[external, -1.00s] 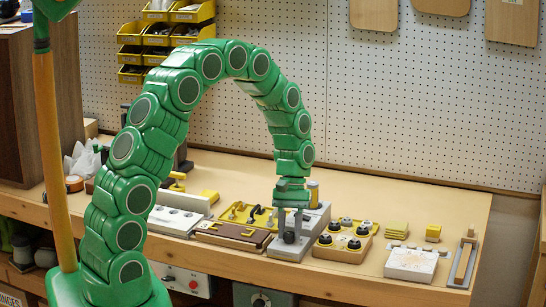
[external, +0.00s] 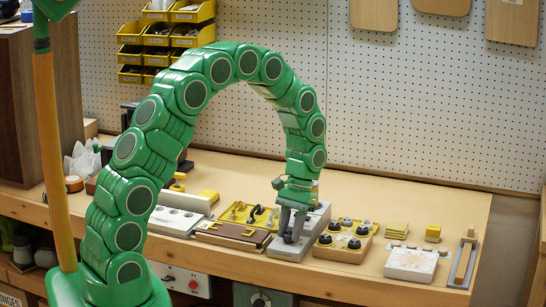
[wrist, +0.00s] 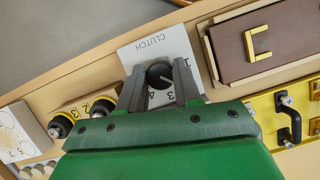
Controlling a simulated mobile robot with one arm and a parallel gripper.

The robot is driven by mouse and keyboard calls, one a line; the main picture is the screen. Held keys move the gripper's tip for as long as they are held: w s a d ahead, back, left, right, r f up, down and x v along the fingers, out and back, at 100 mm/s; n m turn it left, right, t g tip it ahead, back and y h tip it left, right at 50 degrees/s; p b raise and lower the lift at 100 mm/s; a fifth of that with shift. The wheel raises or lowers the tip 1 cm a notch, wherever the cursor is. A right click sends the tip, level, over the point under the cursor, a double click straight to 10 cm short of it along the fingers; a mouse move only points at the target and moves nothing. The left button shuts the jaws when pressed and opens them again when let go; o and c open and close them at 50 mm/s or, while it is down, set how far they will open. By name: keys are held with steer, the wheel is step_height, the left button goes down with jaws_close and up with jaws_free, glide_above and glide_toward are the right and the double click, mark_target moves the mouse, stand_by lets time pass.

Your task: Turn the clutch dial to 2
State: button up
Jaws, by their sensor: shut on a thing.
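The clutch panel is a grey-white block (external: 316,222) on the bench in the external view. In the wrist view its plate (wrist: 140,50) reads CLUTCH, with a 3 and a 4 visible near my gripper; other numbers are partly hidden. The dark round clutch dial (wrist: 160,72) sits between my fingers, with a pale mark on its face. I cannot tell surely which number it points to. My gripper (wrist: 161,85) is shut on the dial, one finger on each side. In the external view my gripper (external: 291,236) reaches down tilted onto the block.
A board with black knobs (external: 343,245) stands right of the clutch block, and a brown tray (external: 232,236) stands left. A yellow panel with black handles (wrist: 290,118) lies close by in the wrist view. Bare bench top (external: 400,205) shows behind the blocks.

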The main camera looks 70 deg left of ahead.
steer(key=o, duration=1)
steer(key=shift+o, duration=0.2)
steer(key=v, duration=0.7)
steer(key=shift+r, duration=0.35)
steer(key=shift+w+a, duration=0.1)
steer(key=shift+w, duration=0.05)
